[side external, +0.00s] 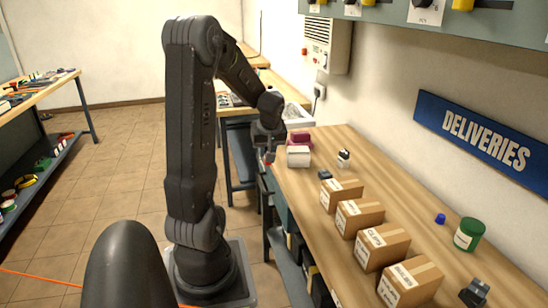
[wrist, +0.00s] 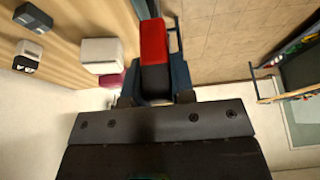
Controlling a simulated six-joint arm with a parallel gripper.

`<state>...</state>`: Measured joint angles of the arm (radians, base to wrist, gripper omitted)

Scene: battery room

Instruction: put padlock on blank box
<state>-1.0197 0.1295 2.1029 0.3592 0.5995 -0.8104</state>
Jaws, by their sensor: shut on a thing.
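My gripper (side external: 268,148) is raised off the far left edge of the bench, shut on a red and black thing (wrist: 154,50). In the side view only a small red part of it shows below the fingers. No shackle can be made out, so I cannot tell whether it is the padlock. Several cardboard boxes stand in a row along the bench front, including the farthest box (side external: 341,196), a second box (side external: 360,216), a third box (side external: 382,246) and the nearest box (side external: 410,284). They carry pale labels; I cannot tell which is blank.
A white box (side external: 298,156) and a magenta thing (side external: 300,139) stand close to my gripper. A black and white item (side external: 344,158), a dark block (side external: 325,174), a blue cap (side external: 440,218) and a green tub (side external: 469,234) are on the bench (side external: 400,195).

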